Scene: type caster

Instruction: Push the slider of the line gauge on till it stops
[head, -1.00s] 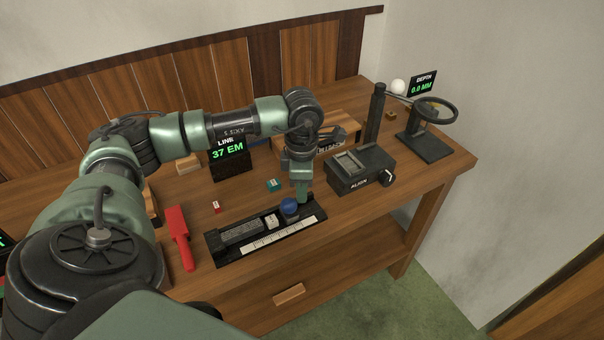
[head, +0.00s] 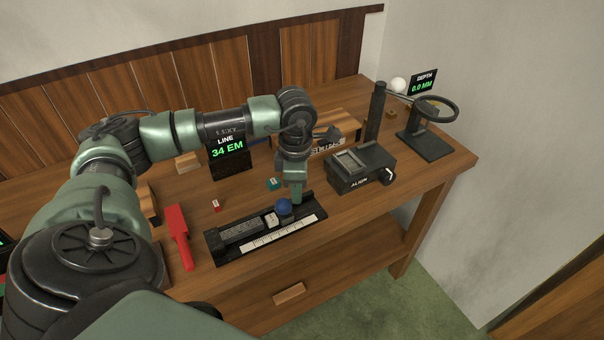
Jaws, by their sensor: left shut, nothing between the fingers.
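The line gauge (head: 226,254) is a dark tray on the bench with a white ruler strip (head: 275,240) along its front. Its slider carries a blue round knob (head: 284,207). A small white block (head: 271,219) sits in the tray just left of the knob, close to or against the slider; I cannot tell which. A grey bar lies left of the white block. My left gripper (head: 296,198) is shut and empty, pointing down just right of the knob, seemingly touching it. The line display (head: 228,148) behind reads 34 EM. My right gripper is not in view.
A red-handled tool (head: 179,235) lies left of the gauge. Behind it are a small red-and-white block (head: 216,206) and a teal block (head: 273,184). The align device (head: 361,168) stands to the right, and a depth gauge with a ring (head: 424,143) is farther right.

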